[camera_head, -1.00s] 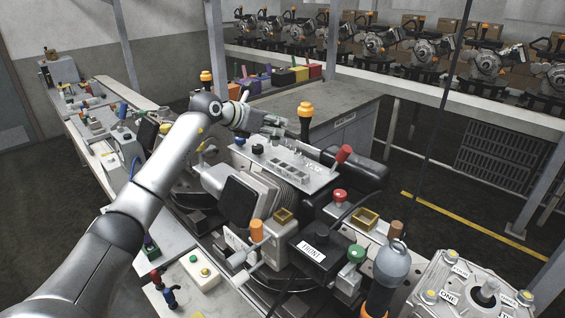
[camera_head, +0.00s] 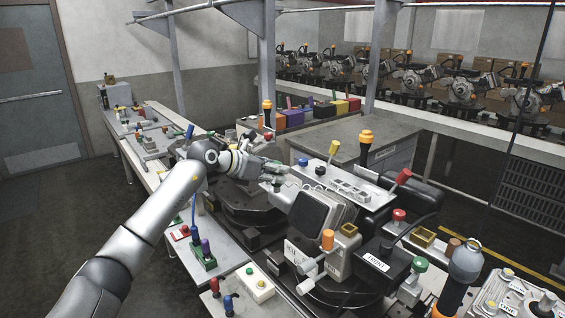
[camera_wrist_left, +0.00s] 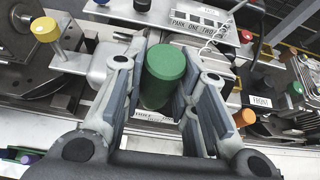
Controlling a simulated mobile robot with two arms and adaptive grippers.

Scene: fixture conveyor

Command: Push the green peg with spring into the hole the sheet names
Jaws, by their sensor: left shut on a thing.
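A green peg (camera_wrist_left: 165,75) stands between the fingers of my left gripper (camera_wrist_left: 163,92) in the left wrist view, its round top toward the camera. My left gripper (camera_head: 283,170) is shut on it. In the head view it is at the near left end of the grey top plate (camera_head: 325,180). The peg's spring and lower end are hidden. A label plate reading PARK ONE TWO (camera_wrist_left: 193,20) lies beyond the gripper in the left wrist view. I cannot make out which hole the sheet names. My right gripper is not in view.
A yellow knob (camera_wrist_left: 45,29) is left of the gripper in the left wrist view. Small fixtures line the bench at left.

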